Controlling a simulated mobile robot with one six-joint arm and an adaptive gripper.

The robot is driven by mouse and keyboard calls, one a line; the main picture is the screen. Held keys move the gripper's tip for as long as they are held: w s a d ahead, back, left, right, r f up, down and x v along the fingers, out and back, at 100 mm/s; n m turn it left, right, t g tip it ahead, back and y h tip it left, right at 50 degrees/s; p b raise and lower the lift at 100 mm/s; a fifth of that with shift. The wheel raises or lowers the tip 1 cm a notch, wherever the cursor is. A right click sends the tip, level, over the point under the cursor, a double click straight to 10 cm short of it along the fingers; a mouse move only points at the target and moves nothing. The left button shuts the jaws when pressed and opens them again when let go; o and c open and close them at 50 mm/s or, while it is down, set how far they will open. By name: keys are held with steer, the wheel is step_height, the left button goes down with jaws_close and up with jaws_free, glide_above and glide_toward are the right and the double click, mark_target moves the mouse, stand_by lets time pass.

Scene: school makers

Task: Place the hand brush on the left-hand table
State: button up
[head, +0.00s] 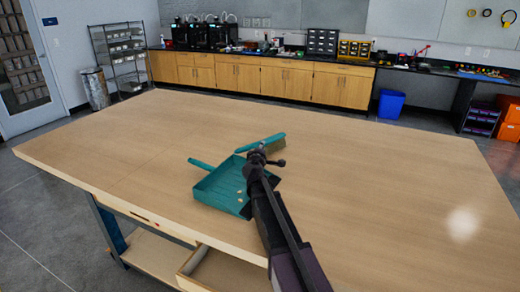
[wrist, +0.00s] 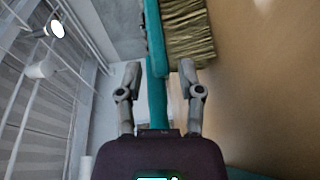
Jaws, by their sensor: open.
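The hand brush (head: 270,144) has a teal back and tan bristles and shows just beyond my gripper on the wooden table (head: 380,180). In the wrist view its teal handle (wrist: 157,95) runs between my two fingers, with the bristles (wrist: 188,35) up and to the right. My gripper (head: 266,156) is open around the handle, with a finger on each side; it also shows in the wrist view (wrist: 158,75). I cannot tell whether either finger touches it. The gripper and arm hide part of the brush in the head view.
A teal dustpan (head: 222,188) with small bits in it lies left of my arm, close to the brush. An open drawer (head: 215,268) sticks out at the table's front. The table's right side is clear. Cabinets (head: 270,82) line the back wall.

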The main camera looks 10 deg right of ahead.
steer(key=shift+s, duration=0.15)
steer(key=shift+w+r+p, duration=0.2)
steer(key=shift+r+p, duration=0.1)
steer(key=shift+p, duration=0.35)
steer(key=p+v, duration=0.1)
steer(key=v, duration=1)
steer(key=shift+s+a, duration=0.25)
steer(key=shift+s, duration=0.05)
stand_by(0.8)
